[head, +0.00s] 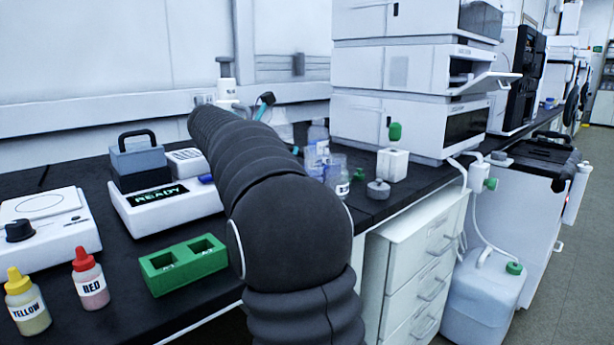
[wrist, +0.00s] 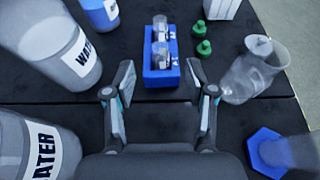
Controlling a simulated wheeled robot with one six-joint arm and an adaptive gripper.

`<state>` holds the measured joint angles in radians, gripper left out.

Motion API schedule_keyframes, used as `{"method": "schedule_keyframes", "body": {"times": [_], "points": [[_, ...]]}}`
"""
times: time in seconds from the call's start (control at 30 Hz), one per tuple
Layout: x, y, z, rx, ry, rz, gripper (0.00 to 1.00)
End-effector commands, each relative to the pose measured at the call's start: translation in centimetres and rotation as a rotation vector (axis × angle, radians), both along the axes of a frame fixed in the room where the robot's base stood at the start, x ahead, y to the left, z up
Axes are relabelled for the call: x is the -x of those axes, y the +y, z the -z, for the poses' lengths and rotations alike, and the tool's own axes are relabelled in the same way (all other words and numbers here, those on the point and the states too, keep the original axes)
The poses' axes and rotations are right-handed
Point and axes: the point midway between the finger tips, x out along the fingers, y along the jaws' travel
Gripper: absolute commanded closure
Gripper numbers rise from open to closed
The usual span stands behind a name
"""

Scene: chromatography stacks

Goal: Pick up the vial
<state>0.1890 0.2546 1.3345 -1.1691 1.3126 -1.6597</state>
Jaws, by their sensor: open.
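A blue rack (wrist: 161,80) lies ahead in the wrist view. Two small clear glass vials stand in it, a far vial (wrist: 159,27) and a near vial (wrist: 160,54). My gripper (wrist: 160,76) is open and empty, with one finger on each side of the rack's near end. The near vial lies just beyond the fingertips, roughly centred between them. I cannot tell the height of the fingers above the bench. In the head view my arm hides the gripper, and I cannot make out the rack or vials there.
Water containers (wrist: 66,50) crowd the left side. A blue hexagonal base (wrist: 264,152) is at lower right. A green two-slot rack (head: 184,264) is left of my arm.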

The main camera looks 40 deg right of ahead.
Motion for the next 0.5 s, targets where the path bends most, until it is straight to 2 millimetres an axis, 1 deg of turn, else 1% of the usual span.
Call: {"method": "schedule_keyframes", "body": {"times": [0.03,0.23,0.37,0.5], "points": [[0.0,-0.2,0.5,0.0,-0.001,0.001,0.45],[0.0,-2.1,1.1,0.0,0.0,0.004,0.45],[0.0,-2.9,1.4,0.0,0.001,0.005,0.45],[0.0,-4.5,2.2,0.0,0.001,0.007,0.45]]}}
